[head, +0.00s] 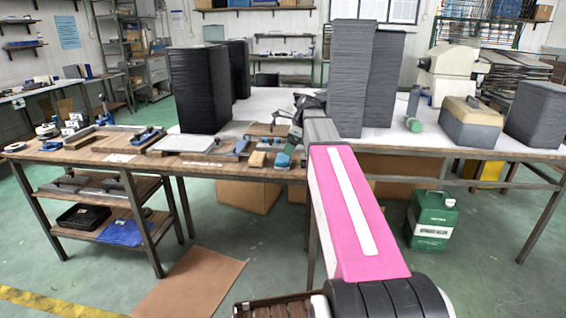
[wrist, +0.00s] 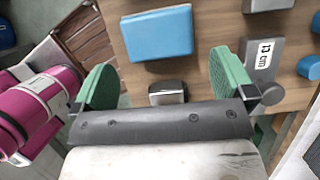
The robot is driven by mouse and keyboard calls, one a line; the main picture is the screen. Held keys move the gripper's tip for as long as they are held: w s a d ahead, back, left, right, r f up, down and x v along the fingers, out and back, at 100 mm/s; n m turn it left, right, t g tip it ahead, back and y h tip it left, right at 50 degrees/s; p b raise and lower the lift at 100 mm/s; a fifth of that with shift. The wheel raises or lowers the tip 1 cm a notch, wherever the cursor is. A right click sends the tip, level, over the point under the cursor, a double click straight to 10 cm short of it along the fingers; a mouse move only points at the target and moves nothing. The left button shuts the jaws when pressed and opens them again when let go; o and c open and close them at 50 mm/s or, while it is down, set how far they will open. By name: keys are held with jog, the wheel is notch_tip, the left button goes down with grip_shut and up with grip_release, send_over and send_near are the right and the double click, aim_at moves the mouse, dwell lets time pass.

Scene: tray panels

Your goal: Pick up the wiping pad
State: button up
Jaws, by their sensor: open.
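A blue rectangular block with a thin pale lower edge (wrist: 157,32) lies on the wooden tabletop in the wrist view. It looks pad-like, but I cannot be sure that it is the wiping pad. A small black and pale block (wrist: 168,93) lies nearer my gripper's palm, partly hidden by it. My gripper (wrist: 165,62) is open, its two green-padded fingers wide apart with nothing held between them. The blue block appears just past the fingertips. In the head view, a blue block (head: 284,160) shows at the table's front edge, below my gripper.
Beside the right finger lie a grey block marked "13 cm" (wrist: 262,58) and a blue piece (wrist: 309,67). In the head view, a tan block (head: 257,159) and a grey tray (head: 186,143) lie to the left. Tall dark stacks (head: 198,88) stand behind.

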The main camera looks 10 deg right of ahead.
aim_at(283, 157)
jog(key=shift+x, duration=2.9)
jog(key=shift+s+a, duration=0.1)
jog(key=shift+s, duration=0.05)
jog(key=c, duration=0.7)
jog(key=shift+o, duration=0.2)
jog(key=shift+r, duration=0.2)
jog(key=shift+r, duration=0.6)
notch_tip(283, 157, up, 2)
jog(key=shift+r, duration=0.15)
jog(key=s+a+r, duration=0.2)
jog(key=a+r, duration=0.5)
jog(key=a, duration=0.4)
jog(key=shift+s+a, duration=0.2)
jog(key=shift+s, duration=0.05)
jog(key=shift+r, duration=0.1)
